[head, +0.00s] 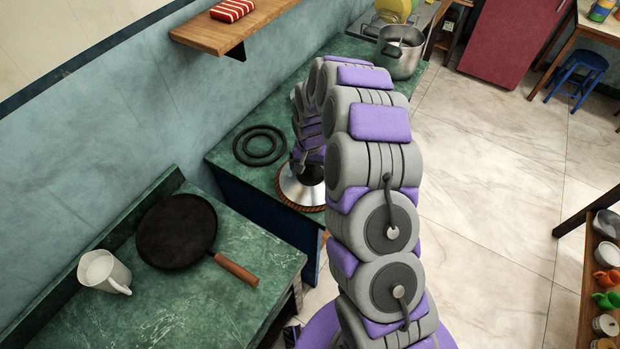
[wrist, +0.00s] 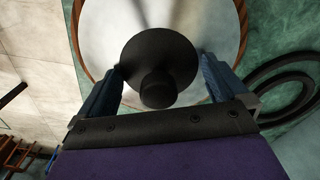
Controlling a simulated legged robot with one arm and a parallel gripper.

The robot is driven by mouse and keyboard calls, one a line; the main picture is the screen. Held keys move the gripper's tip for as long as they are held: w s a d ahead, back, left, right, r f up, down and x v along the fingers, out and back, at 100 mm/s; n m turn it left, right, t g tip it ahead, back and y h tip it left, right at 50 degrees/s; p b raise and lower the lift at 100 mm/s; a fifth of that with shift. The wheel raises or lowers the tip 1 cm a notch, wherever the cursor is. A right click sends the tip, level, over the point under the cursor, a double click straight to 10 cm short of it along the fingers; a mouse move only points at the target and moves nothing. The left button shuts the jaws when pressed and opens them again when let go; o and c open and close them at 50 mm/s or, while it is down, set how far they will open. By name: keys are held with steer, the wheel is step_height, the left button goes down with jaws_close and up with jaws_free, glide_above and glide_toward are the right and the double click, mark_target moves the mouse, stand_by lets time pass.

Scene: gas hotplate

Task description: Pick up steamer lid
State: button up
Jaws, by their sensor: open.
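The steamer lid (head: 300,188) is a silvery metal disc on the green counter, partly hidden by my arm in the head view. A brown ring (head: 312,207) shows around its edge. In the wrist view the lid (wrist: 212,25) fills the top middle, with a wide black disc and a black knob (wrist: 158,88) at its centre. My gripper (wrist: 162,68) is open, with one blue finger on each side of the black knob. I cannot tell whether either finger touches it. In the head view the fingers are hidden behind my arm.
Black rings (head: 260,146) lie on the counter left of the lid. A steel pot (head: 400,55) stands farther back. A dark pan (head: 178,232) and white jug (head: 104,272) sit on the nearer counter. A wooden shelf (head: 215,35) juts from the wall above.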

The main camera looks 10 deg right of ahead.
steer(key=shift+d, duration=0.1)
steer(key=c, duration=0.8)
steer(key=shift+r, duration=0.1)
